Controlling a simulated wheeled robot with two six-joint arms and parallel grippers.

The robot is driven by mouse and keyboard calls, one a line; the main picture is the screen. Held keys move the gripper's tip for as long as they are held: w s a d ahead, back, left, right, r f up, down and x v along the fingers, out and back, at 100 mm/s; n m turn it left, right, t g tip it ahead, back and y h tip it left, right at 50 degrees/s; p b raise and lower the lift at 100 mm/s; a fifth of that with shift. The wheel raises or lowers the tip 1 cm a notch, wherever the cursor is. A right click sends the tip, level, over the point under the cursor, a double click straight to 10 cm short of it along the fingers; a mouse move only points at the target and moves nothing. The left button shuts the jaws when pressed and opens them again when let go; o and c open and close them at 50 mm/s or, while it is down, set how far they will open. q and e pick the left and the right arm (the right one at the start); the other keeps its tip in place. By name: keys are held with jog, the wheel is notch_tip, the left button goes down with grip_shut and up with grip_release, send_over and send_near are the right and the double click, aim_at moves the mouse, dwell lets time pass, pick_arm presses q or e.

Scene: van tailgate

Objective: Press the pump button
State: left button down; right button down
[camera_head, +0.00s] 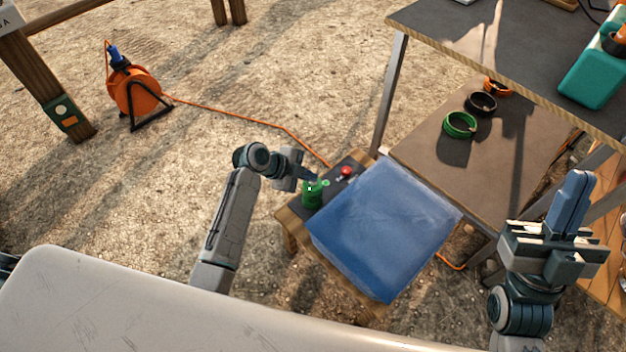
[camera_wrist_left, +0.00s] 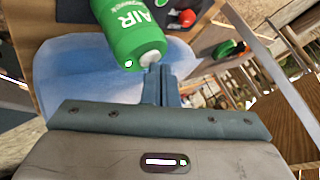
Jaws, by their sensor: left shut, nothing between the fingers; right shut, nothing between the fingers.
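A green pump (camera_head: 313,196) marked "AIR" stands on the low wooden table beside the blue pad (camera_head: 385,230). It also shows in the left wrist view (camera_wrist_left: 128,32), with a pale round knob (camera_wrist_left: 150,58) at its near end. A small red button-like thing (camera_head: 346,171) sits behind it on the same table. My left gripper (camera_head: 310,180) is shut and empty at the green pump, its fingertips (camera_wrist_left: 160,72) close to the pale knob. I cannot tell whether they touch. My right gripper (camera_head: 573,190) is shut and empty at the right, away from the pump.
A shelf unit (camera_head: 420,140) at the right holds green, black and orange rings below and a teal case (camera_head: 597,72) above. An orange cable reel (camera_head: 134,92) stands on the ground at the left. A pale surface (camera_head: 130,300) fills the near edge.

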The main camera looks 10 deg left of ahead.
aim_at(309, 183)
pick_arm(q)
jog(key=shift+f, duration=0.15)
jog(key=shift+r+p, duration=0.55)
jog(key=shift+r, duration=0.1)
notch_tip(309, 183, up, 6)
jog(key=p, duration=0.5)
dwell(0.4)
jog(key=shift+d, duration=0.1)
dwell(1.0)
